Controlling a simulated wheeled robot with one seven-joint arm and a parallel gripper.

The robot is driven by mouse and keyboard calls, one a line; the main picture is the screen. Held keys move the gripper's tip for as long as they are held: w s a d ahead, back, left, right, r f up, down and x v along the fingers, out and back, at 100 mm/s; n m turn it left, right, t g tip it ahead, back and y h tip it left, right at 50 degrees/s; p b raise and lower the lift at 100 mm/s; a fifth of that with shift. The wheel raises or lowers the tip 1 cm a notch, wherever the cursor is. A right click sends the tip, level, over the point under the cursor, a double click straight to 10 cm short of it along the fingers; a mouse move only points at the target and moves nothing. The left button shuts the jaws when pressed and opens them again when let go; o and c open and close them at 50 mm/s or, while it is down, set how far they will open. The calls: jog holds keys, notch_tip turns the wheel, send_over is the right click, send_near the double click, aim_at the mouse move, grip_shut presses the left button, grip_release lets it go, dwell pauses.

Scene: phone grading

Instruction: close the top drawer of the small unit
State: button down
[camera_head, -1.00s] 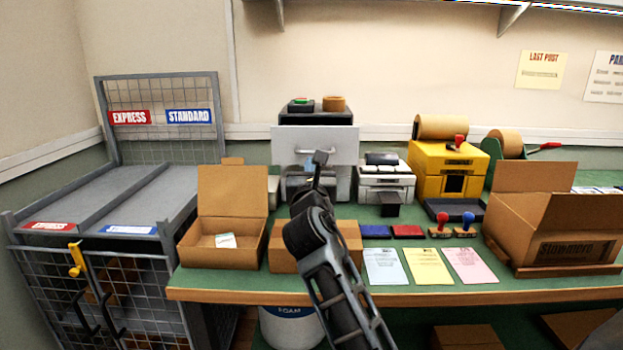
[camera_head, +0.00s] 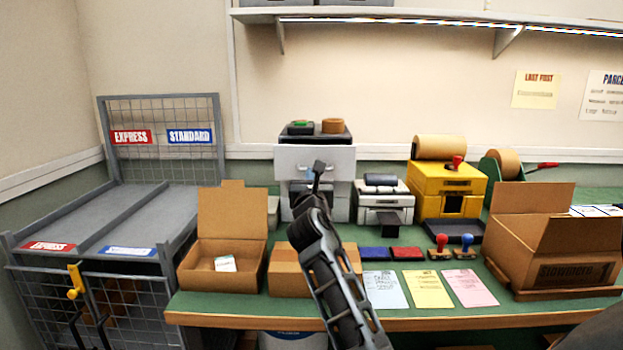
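The small unit (camera_head: 341,208) stands at the back of the bench, with a grey body and a dark top. Its top drawer (camera_head: 290,158) has a pale grey front that looks wider than the body, so it seems to stand out somewhat. My gripper (camera_head: 318,166) is in front of the drawer front, near its lower middle, and covers part of it. I cannot tell whether it touches the front. Its fingers are too small and dark to show whether they are open or shut. The lower part of the unit is partly hidden by my arm.
A grey printer (camera_head: 385,200) stands close on the right. An open carton (camera_head: 195,277) and a closed box (camera_head: 287,283) are at the front. A wire cage (camera_head: 160,150) stands left.

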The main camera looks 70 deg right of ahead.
aim_at(313, 163)
jog(key=x, duration=0.3)
jog(key=f+x, duration=0.1)
jog(key=x, duration=0.5)
jog(key=shift+d+f, duration=0.1)
jog(key=shift+f, duration=0.2)
jog(key=shift+w+d, duration=0.1)
jog(key=shift+d, duration=0.2)
jog(key=shift+r, duration=0.15)
